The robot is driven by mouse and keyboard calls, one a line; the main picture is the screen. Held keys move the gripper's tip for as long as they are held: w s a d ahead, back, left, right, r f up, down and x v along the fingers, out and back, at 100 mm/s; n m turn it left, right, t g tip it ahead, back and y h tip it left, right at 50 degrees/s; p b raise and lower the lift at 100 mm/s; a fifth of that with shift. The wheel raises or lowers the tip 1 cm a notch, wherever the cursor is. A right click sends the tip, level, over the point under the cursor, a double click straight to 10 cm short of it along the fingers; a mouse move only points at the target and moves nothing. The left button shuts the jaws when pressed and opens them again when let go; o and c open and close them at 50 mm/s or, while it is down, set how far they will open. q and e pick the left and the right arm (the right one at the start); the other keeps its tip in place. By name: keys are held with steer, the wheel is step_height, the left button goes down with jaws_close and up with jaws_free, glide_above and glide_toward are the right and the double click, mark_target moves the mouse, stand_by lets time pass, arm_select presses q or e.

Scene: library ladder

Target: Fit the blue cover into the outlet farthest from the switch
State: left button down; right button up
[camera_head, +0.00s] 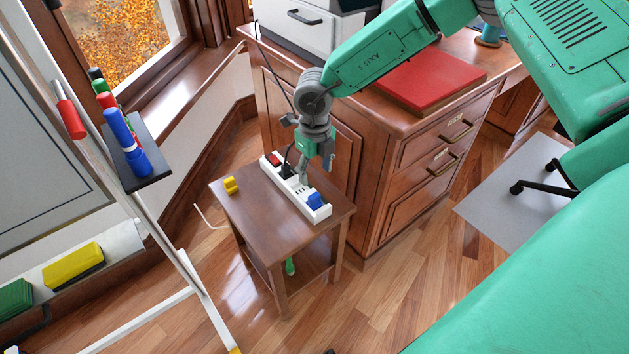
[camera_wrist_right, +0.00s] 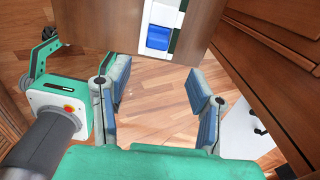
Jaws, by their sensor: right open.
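The white power strip (camera_head: 322,214) lies on the small brown table. Its red switch (camera_head: 273,160) is at the far left end. A black plug (camera_head: 287,171) sits in it beside the switch. The blue cover (camera_head: 316,200) is on the strip at the end away from the switch; whether it is fully pressed in I cannot tell. It also shows in the right wrist view (camera_wrist_right: 158,37), beyond the fingertips. My left gripper is not in view.
A yellow cover (camera_head: 231,185) lies on the table (camera_head: 262,222) left of the strip. A wooden desk (camera_head: 375,160) with a red book (camera_head: 425,80) stands close behind. A whiteboard stand with markers (camera_head: 125,150) is at the left.

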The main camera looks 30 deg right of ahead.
steer(key=s+a+f+n+t+h, duration=0.15)
steer(key=s+f+n, duration=0.25)
steer(key=s+n, duration=0.45)
steer(key=s+f+n+t+h, duration=0.15)
steer(key=s+f+n, duration=0.3)
steer(key=n, duration=0.75)
steer(key=s+a+n+g+y, duration=0.2)
steer(key=s+n+y, duration=0.1)
steer(key=s+n, duration=1.2)
steer(key=shift+s, duration=1.1)
steer(key=shift+w+r+p, duration=0.1)
steer(key=shift+r+p, duration=0.5)
steer(key=shift+p, duration=0.2)
